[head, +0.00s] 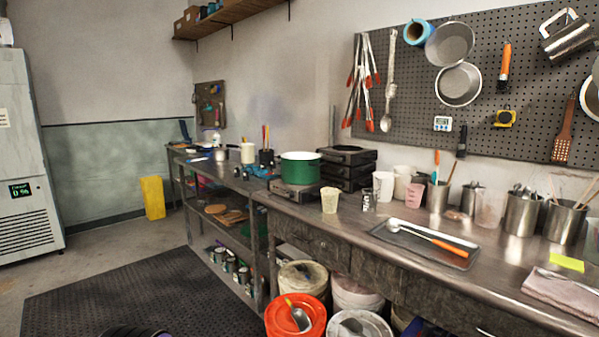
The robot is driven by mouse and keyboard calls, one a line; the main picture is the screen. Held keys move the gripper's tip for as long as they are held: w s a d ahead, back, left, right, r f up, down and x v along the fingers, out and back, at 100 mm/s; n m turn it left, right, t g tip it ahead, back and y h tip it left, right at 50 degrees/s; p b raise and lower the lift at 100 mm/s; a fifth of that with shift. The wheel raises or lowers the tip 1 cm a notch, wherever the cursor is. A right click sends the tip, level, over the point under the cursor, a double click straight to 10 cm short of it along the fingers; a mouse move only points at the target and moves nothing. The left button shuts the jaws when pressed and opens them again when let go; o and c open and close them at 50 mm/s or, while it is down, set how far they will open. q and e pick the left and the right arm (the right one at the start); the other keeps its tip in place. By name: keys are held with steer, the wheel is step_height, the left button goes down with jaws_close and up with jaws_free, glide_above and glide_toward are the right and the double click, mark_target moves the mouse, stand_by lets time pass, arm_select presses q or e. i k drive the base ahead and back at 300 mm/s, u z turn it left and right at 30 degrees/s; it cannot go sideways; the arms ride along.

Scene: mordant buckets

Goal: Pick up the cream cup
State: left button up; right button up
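A cream cup (330,200) stands upright near the front edge of the metal workbench (345,222), just right of the burner under the green pot. Its rim is wider than its base. A small dark box with pale lettering (368,201) stands close to its right. White cups (383,186) stand behind it to the right. Neither of my grippers shows in the head view.
A green pot (300,168) sits on a burner left of the cup. A tray (428,243) with an orange-handled ladle lies to the right. Buckets (295,312) stand below the bench front. A black mat (130,290) covers the floor at left.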

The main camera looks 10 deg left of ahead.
mark_target(329, 195)
steer(key=u, duration=1.25)
steer(key=i, duration=2.15)
steer(key=z, duration=1.35)
